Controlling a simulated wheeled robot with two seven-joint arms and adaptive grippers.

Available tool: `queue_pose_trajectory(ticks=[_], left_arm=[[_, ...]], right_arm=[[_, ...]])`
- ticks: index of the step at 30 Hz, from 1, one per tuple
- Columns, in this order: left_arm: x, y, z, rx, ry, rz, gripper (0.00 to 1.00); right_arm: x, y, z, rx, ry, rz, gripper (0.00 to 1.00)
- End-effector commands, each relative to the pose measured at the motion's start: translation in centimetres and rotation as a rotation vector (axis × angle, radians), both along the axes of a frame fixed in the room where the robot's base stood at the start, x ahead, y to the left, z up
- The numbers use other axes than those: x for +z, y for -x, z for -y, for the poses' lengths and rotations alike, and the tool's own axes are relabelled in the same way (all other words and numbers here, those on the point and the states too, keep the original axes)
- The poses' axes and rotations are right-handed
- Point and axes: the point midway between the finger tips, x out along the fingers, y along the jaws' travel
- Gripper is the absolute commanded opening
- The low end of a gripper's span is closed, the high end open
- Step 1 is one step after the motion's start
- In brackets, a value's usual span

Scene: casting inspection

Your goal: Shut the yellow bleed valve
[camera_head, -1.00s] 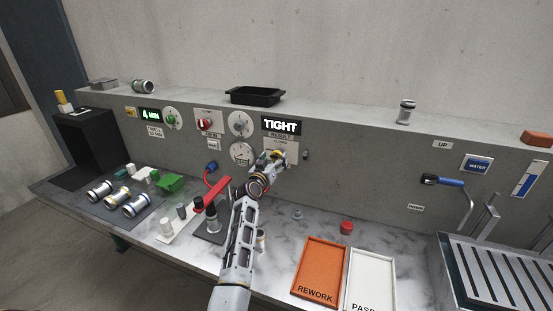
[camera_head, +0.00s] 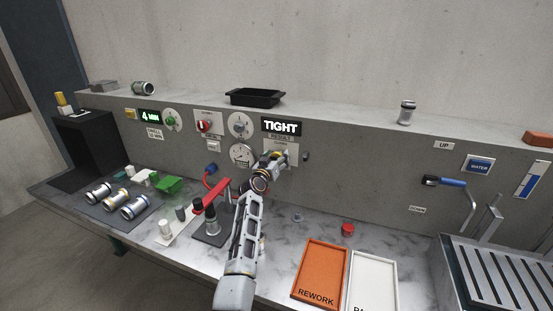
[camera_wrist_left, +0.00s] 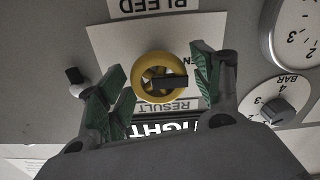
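In the head view my left gripper (camera_head: 276,160) is at the panel plate and mostly hides the valve. My right gripper is not in view.
The TIGHT display (camera_head: 282,126) is above the valve plate, and a pressure gauge (camera_head: 242,155) is left of it. A red lever (camera_head: 215,194) stands on the bench beside my left arm. The orange REWORK tray (camera_head: 319,273) and a red cap (camera_head: 347,230) are to the right.

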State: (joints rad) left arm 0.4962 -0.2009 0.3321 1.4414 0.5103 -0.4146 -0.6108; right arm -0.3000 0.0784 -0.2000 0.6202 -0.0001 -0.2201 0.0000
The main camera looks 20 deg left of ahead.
Motion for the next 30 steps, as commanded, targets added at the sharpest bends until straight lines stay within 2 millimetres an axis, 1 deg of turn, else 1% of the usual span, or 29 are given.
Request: queue_pose_trajectory(ticks=[1, 8, 9, 20, 26, 30], left_arm=[[0.0, 0.0, 0.0, 0.0, 0.0, 0.0, 0.55], [-0.01, 0.01, 0.0, 0.0, 0.0, 0.0, 0.26], [-0.01, 0.01, 0.0, 0.0, 0.0, 0.0, 0.24], [-0.04, 0.02, -0.07, 0.0, -0.041, 0.0, 0.24], [0.01, 0.01, -0.01, 0.0, -0.119, 0.001, 0.24], [-0.06, 0.03, 0.0, 0.0, -0.201, 0.0, 0.24]], right_arm=[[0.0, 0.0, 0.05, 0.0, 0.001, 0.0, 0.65], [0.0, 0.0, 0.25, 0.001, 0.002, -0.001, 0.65], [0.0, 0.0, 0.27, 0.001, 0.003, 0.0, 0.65], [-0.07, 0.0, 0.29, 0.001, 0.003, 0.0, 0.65], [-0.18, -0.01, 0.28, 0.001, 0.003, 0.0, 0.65], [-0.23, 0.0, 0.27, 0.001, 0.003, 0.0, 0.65]])
